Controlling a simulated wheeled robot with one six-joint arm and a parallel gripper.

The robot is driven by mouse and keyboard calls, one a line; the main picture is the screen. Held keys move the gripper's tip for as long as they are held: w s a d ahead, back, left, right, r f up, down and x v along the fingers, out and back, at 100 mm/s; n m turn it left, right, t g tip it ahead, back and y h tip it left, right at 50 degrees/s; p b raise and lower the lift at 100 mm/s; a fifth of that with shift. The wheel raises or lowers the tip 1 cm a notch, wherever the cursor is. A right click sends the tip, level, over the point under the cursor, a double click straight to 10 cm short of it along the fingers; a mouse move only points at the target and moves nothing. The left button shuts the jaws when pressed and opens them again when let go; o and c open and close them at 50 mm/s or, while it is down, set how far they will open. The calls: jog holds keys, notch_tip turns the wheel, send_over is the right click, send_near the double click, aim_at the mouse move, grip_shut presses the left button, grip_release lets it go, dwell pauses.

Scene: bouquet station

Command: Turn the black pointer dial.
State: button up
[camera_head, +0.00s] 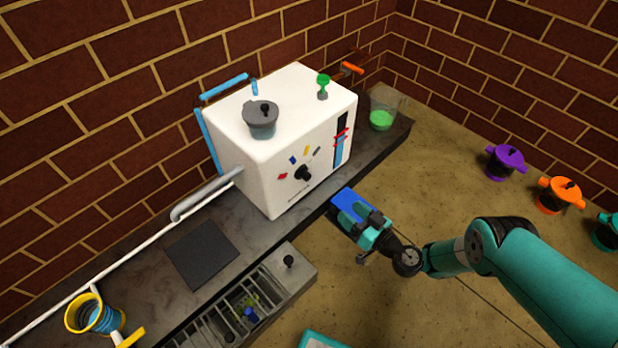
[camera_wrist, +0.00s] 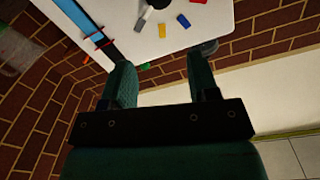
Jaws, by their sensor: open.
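The black pointer dial (camera_head: 303,173) sits on the front face of the white box-shaped machine (camera_head: 262,175). Red, blue, yellow and grey marks are set in an arc above it. In the wrist view a dark part, likely the dial (camera_wrist: 153,3), is cut off at the top edge, near the coloured marks. My gripper (camera_head: 345,205) is in front of the machine, to the lower right of the dial and apart from it. In the wrist view its two green fingers (camera_wrist: 160,70) are spread with nothing between them. The dial's exact pointing direction is hard to make out.
A dark vertical slot with red and blue parts (camera_head: 341,140) is right of the dial. A grey lidded pot (camera_head: 260,121) and green knob (camera_head: 323,82) are on top. A glass with green liquid (camera_head: 381,120) stands beside the machine. A drawer unit (camera_head: 290,262) juts out below.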

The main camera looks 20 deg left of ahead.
jog(key=b, duration=1.3)
send_near(309, 178)
jog(key=b+x, duration=0.7)
jog(key=x, duration=0.1)
jog(key=shift+a+f, duration=0.1)
jog(key=shift+a, duration=0.3)
jog(key=shift+w+a+b, duration=0.35)
jog(key=shift+a, duration=0.1)
jog(key=c, duration=0.9)
